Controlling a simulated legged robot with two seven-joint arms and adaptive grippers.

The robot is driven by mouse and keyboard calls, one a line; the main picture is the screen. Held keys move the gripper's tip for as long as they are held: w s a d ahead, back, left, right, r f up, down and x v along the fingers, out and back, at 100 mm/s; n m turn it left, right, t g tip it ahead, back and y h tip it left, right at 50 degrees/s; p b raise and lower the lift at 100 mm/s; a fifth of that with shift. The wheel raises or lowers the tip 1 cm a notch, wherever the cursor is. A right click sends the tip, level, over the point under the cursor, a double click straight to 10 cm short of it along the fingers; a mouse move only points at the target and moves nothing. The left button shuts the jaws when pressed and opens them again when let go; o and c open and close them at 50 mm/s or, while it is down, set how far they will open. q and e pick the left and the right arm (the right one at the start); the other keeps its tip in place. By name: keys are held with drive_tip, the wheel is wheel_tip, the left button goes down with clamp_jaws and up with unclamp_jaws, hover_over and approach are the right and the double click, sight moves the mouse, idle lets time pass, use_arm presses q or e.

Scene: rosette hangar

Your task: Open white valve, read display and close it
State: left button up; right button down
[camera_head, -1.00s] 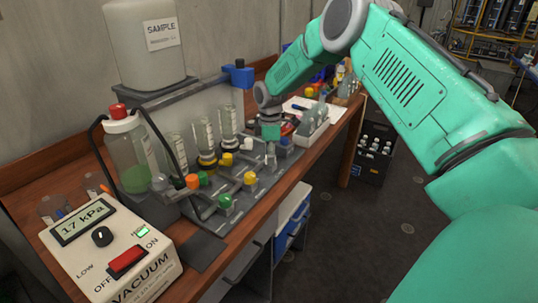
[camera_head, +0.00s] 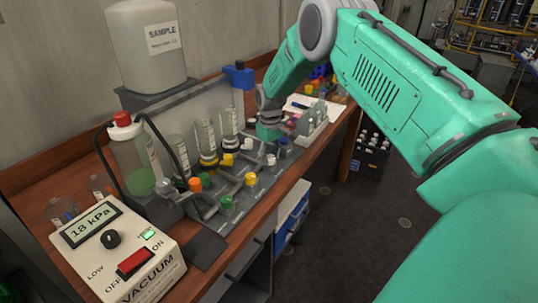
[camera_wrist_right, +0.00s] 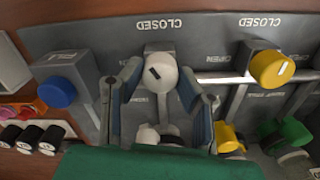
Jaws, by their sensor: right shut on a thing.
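The white valve knob (camera_head: 271,159) is in the front row of the manifold, between a yellow and a blue knob. In the right wrist view the white knob (camera_wrist_right: 160,73), with a dark mark on its face, sits between the two fingers of my right gripper (camera_wrist_right: 160,84). The word CLOSED is printed by it. My right gripper (camera_head: 268,143) is shut on this knob. The vacuum unit's display (camera_head: 90,224) reads 18 kPa. My left gripper is out of view.
A yellow knob (camera_wrist_right: 272,69) and a blue knob (camera_wrist_right: 56,91) flank the white one. Glass cylinders (camera_head: 205,139) and a bottle of green liquid (camera_head: 132,160) stand behind and left. The floor in front is clear.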

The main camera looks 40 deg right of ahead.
sight(271, 156)
drive_tip(key=m, duration=0.5)
drive_tip(key=shift+s+f+m+p, duration=0.15)
drive_tip(key=shift+m+p, duration=0.2)
drive_tip(key=shift+m, duration=0.05)
idle(0.4)
drive_tip(key=c, duration=1.2)
unclamp_jaws()
drive_tip(key=shift+d, duration=0.1)
drive_tip(key=shift+r, duration=0.5)
wheel_tip(271, 156, up, 11)
drive_tip(key=shift+f, duration=0.1)
